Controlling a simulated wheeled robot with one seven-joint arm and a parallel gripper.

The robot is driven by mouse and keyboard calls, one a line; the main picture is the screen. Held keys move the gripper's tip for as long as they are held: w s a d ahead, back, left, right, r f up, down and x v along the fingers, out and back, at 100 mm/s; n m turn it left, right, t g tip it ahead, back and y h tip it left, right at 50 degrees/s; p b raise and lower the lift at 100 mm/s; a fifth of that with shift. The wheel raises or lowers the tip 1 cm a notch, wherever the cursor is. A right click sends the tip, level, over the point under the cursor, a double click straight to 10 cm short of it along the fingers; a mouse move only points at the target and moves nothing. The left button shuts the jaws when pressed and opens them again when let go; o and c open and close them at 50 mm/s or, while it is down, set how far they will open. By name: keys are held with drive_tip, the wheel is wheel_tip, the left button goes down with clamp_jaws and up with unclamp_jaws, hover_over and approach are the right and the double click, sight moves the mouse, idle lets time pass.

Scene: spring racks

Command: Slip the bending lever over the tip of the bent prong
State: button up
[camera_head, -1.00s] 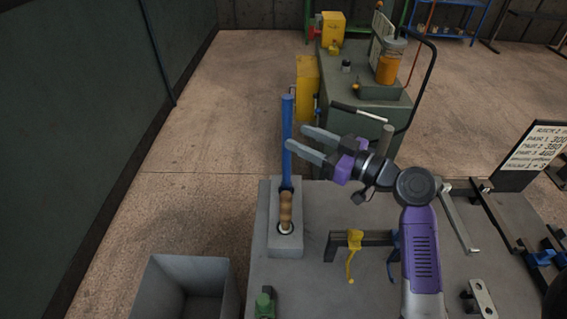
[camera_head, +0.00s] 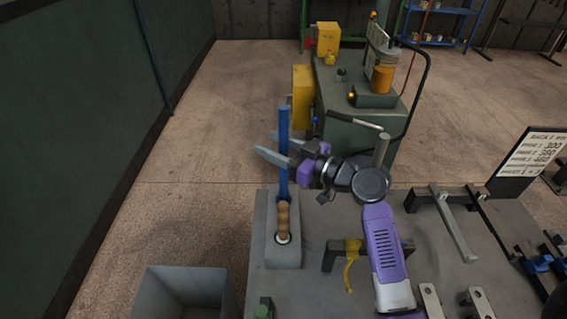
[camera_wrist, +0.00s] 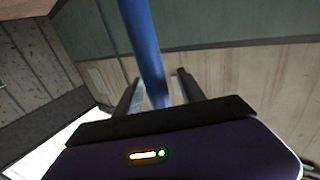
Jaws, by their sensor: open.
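The blue upright bar (camera_head: 284,150), which I take to be the bending lever, stands in a grey block (camera_head: 284,256) at the bench's left edge. My gripper (camera_head: 266,142) is open around the bar's upper part. In the wrist view the blue bar (camera_wrist: 146,45) passes between my gripper's two fingers (camera_wrist: 158,80), with gaps beside it. The bent prong cannot be told for sure; dark racks with bars (camera_head: 455,225) stand on the bench's right side.
A grey bin (camera_head: 185,280) stands left of the bench (camera_head: 330,295). A dark bracket with a yellow piece (camera_head: 352,255) sits mid-bench. A green machine (camera_head: 350,130) with a lever arm stands behind. A sign (camera_head: 530,160) stands at the right.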

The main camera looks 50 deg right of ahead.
clamp_jaws()
drive_tip(key=shift+r, duration=0.1)
idle(1.3)
